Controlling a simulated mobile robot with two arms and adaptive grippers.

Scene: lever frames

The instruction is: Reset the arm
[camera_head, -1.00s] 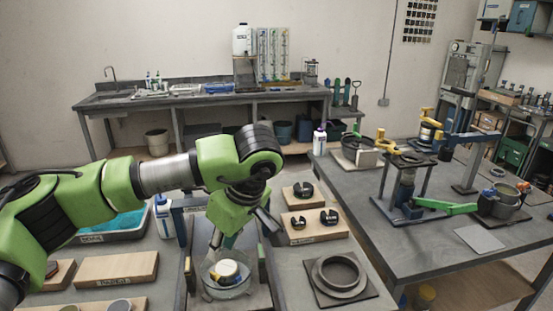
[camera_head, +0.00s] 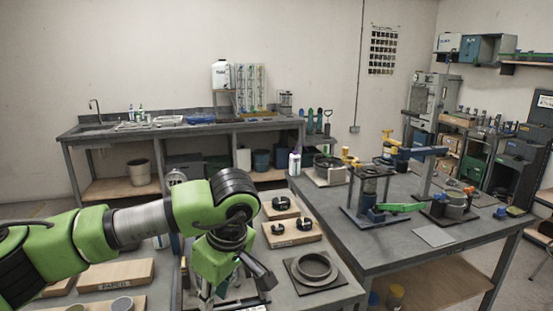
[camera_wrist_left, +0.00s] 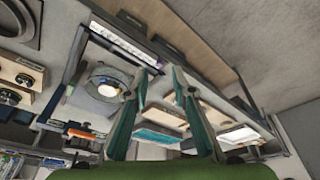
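My green left arm (camera_head: 145,225) reaches in from the left in the head view, and its wrist hangs down over the near bench. The left gripper's tips are hard to make out at the bottom edge there. In the left wrist view the left gripper (camera_wrist_left: 161,76) shows two teal fingers spread apart with nothing between them. A round clear dish (camera_wrist_left: 111,72) with a pale round piece (camera_wrist_left: 107,90) in it stands in a frame beside the fingers, apart from them. My right gripper is not in view.
The near bench holds wooden blocks with black clamps (camera_head: 291,232) and a grey ring on a plate (camera_head: 315,270). A wooden board (camera_head: 115,276) lies left. The right table has a stand with a green lever (camera_head: 398,207). A sink bench (camera_head: 190,128) stands behind.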

